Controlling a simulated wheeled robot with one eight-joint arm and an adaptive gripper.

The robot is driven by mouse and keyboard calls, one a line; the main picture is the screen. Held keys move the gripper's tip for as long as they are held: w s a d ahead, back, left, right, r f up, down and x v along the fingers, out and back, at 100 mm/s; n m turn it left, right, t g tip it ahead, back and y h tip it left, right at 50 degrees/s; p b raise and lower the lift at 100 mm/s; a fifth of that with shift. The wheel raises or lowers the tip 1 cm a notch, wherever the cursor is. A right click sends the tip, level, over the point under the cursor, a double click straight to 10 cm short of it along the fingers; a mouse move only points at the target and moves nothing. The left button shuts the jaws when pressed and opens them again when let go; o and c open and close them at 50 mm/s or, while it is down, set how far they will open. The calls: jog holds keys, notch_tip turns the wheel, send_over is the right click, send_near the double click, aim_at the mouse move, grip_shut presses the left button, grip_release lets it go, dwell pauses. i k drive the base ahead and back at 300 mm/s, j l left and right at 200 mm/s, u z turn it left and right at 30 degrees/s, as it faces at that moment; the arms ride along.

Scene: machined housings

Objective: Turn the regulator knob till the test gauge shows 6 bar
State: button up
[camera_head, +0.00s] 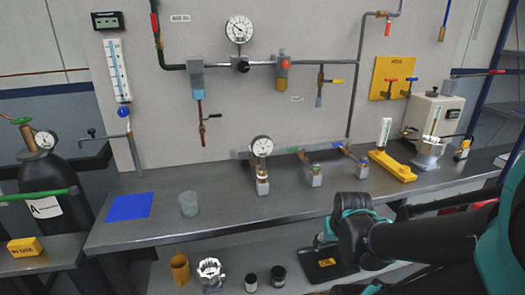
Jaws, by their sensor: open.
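A round white dial gauge (239,29) is mounted on the wall board at the top, above a grey block with a black knob (243,67) on the horizontal pipe. A second round gauge (261,146) stands on a small fitting on the bench. I cannot tell which one is the test gauge, and both dials are too small to read. I cannot tell for sure which knob is the regulator knob. My arm's black and teal links reach in from the lower right, over the bench's front edge. My gripper's fingers do not show.
The grey bench (335,209) carries a blue sheet (129,206), a translucent cup (189,204) and a yellow stand (393,168). Several valves and pipes project from the wall. A dark gas cylinder (62,178) stands at left. Containers sit on a lower shelf. The bench's front middle is clear.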

aim_at(243, 67)
jog(key=j, duration=0.65)
jog(key=k+j, duration=0.15)
jog(key=j, duration=0.5)
